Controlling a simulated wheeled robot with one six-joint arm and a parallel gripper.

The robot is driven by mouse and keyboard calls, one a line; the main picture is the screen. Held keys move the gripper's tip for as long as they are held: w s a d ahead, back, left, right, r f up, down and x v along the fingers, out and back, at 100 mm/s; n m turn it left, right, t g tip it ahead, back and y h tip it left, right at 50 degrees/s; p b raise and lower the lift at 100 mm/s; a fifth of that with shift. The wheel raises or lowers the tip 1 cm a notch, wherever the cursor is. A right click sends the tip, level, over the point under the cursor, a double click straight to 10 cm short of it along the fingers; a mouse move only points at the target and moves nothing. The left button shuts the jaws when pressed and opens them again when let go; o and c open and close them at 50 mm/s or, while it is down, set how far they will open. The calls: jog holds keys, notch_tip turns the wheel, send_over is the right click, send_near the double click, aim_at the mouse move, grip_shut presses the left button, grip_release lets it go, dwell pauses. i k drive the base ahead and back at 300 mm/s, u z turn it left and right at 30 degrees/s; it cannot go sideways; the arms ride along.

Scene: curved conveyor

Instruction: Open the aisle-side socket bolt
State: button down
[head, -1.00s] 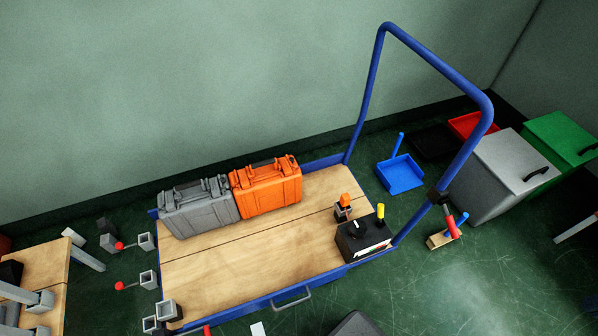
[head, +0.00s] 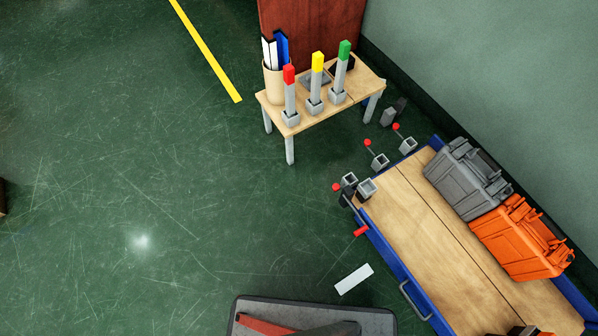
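Grey square sockets stand along the near-left end of a blue-framed cart. The pair at the corner on the open-floor side (head: 366,188) has a red-knobbed lever (head: 336,187) beside it, and a red grip (head: 361,231) on a dark rod below. Whether the bolt there is open or shut cannot be told at this size. Two further sockets with red-knobbed levers, a middle one (head: 380,161) and a wall-side one (head: 408,145), stand along the same end. My gripper is not in view.
The cart deck (head: 430,240) carries a grey case (head: 467,178) and an orange case (head: 520,238). A small table (head: 268,105) holds red-, yellow- and green-topped posts. A white slab (head: 354,279) lies on the floor.

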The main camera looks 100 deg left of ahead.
aim_at(335, 187)
jog(key=u, duration=2.85)
